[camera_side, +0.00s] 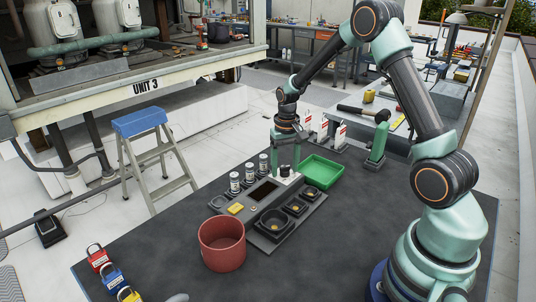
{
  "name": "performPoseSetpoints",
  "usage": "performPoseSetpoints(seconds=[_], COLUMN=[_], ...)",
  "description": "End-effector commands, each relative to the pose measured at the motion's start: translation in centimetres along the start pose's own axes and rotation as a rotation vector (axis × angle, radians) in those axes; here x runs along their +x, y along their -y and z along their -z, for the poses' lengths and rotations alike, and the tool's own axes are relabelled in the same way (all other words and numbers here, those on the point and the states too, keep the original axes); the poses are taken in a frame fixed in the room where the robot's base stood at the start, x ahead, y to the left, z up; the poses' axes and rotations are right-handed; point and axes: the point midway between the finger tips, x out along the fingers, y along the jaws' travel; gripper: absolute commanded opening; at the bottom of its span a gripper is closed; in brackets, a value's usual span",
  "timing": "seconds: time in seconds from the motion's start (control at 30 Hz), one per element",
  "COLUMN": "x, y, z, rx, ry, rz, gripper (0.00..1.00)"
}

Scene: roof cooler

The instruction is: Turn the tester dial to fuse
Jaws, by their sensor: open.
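My gripper (284,160) points down at the back end of the grey tester board (254,235), on the dark bench. Its fingers are open. A small pale knob, which looks like the dial (285,171), shows between and just below the fingertips. I cannot tell whether the fingers touch it. The dial's pointer and its markings are too small to read, so its setting is not clear. A dark screen (263,192) lies on the board in front of the dial.
Several white-labelled cylinders (249,172) stand left of the screen. Black square trays (274,224) line the board's right side. A green tray (321,171) sits close right of my gripper; a red bucket (222,244) stands in front. Padlocks (112,276) lie at the front left.

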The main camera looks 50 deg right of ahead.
Motion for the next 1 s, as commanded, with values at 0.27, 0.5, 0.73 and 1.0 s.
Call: performPoseSetpoints(seconds=[0.27, 0.5, 0.73, 1.0], x=[-0.03, -0.05, -0.08, -0.11], y=[0.0, 0.0, 0.0, -0.01], z=[0.0, 0.01, 0.03, 0.05], rx=[0.0, 0.013, 0.102, 0.311], ry=[0.0, 0.0, 0.0, 0.0], rz=[0.0, 0.0, 0.0, 0.0], gripper=[0.0, 0.0, 0.0, 0.0])
